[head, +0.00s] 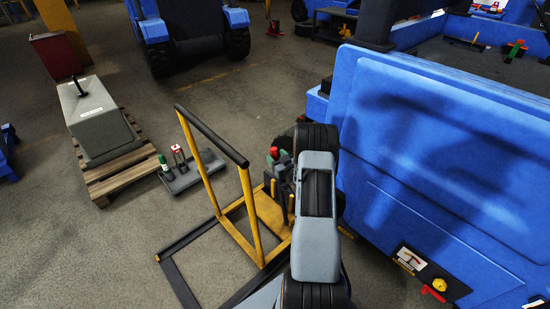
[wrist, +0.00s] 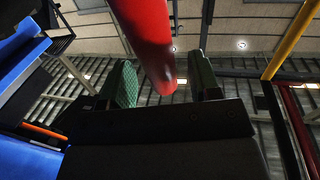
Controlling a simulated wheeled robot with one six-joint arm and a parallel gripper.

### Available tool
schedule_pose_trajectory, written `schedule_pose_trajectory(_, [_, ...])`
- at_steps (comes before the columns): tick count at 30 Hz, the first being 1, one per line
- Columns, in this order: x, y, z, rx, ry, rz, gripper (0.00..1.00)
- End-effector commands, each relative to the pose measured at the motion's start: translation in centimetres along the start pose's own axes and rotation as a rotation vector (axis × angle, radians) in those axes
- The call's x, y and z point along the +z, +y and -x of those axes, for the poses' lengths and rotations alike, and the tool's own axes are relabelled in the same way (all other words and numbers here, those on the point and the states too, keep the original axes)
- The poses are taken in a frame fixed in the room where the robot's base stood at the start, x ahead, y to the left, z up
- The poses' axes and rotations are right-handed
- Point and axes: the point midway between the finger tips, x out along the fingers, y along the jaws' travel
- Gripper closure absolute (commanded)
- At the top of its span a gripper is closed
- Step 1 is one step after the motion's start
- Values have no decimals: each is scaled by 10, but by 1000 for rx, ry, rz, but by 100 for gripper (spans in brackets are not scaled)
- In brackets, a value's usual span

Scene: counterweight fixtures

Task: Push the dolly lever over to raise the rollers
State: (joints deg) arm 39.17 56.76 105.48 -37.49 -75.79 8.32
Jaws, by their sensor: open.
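The dolly (head: 257,215) is a yellow frame with a black top bar and dark floor rails, standing in the middle of the head view. Its lever has a red grip (head: 273,152), largely hidden lower down by my gripper and arm. My gripper (head: 277,158) is at the red grip, low beside the yellow frame. In the wrist view the red grip (wrist: 146,35) comes down from the top between the two green-padded fingers (wrist: 124,86). The fingers are open, with a gap on the right side of the grip. Whether a finger touches it, I cannot tell. The rollers are not clearly visible.
A large blue machine body (head: 440,150) stands close on the right. A grey counterweight block (head: 95,115) sits on a wooden pallet (head: 118,173) at the left. A grey tray (head: 192,174) with a green and a red-topped item lies behind the dolly. Floor at front left is clear.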

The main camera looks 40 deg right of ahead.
Motion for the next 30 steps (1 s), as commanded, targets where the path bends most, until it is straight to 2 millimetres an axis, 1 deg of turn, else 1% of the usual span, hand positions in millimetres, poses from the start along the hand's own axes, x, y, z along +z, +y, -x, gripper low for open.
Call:
schedule_pose_trajectory(1, [1, 0, -5, -1, 0, 1, 43])
schedule_pose_trajectory(6, [0, 0, -13, 1, 0, -2, 43])
schedule_pose_trajectory(16, [0, 0, -14, 1, -1, -1, 44])
schedule_pose_trajectory(30, [0, 0, -14, 1, -1, -1, 89])
